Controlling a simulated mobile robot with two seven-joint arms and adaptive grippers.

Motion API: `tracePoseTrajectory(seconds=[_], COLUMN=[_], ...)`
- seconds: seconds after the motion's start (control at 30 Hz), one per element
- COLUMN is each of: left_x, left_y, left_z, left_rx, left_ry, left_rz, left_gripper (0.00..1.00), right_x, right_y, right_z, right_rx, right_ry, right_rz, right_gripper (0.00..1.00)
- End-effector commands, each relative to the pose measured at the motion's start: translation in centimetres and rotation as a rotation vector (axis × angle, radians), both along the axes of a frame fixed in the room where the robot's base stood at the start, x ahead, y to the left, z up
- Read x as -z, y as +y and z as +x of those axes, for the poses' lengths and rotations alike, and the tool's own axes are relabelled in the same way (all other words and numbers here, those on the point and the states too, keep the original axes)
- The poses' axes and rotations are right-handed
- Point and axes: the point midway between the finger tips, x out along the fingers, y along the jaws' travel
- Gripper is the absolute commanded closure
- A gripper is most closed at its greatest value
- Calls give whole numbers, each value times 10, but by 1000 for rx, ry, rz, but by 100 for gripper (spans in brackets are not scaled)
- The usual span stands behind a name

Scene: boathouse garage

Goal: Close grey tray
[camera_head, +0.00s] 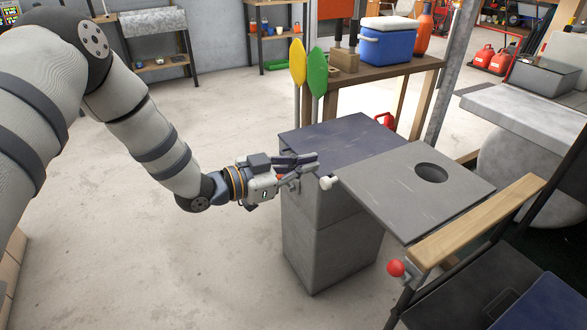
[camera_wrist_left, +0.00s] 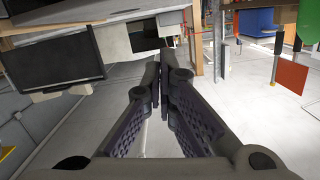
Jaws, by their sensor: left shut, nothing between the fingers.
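The grey tray (camera_head: 395,180) is a flat panel with a round hole near its far right corner. It lies roughly level beside the wooden armrest (camera_head: 480,220) of a folding chair. In the left wrist view the closed fingers (camera_wrist_left: 162,70) point forward. I cannot pick out the tray surely there. My right gripper is not in view.
A grey cabinet (camera_head: 325,245) with a dark top stands below and behind my left gripper. A wooden table (camera_head: 390,72) with a blue cooler (camera_head: 388,45) is behind it. A red ball (camera_head: 396,268) is near the armrest's front.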

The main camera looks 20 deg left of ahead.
Motion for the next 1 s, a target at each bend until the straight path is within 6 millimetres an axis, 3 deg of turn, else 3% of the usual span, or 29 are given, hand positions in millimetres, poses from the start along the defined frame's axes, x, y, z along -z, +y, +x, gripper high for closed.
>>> tracePoseTrajectory(seconds=[0.17, 0.3, 0.4, 1.0], left_x=[9, 34, 42, 52], left_y=[-24, -21, -21, -19], left_z=[30, 34, 36, 37], left_rx=[1, -2, -1, -1], left_ry=[4, 9, 6, 19], left_rz=[0, -1, 0, -17], left_gripper=[100, 100, 100, 100], right_x=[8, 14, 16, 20], right_y=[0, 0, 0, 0], right_z=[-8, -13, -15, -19], right_rx=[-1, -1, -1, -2], right_ry=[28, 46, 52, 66], right_rz=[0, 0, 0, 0], right_gripper=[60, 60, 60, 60])
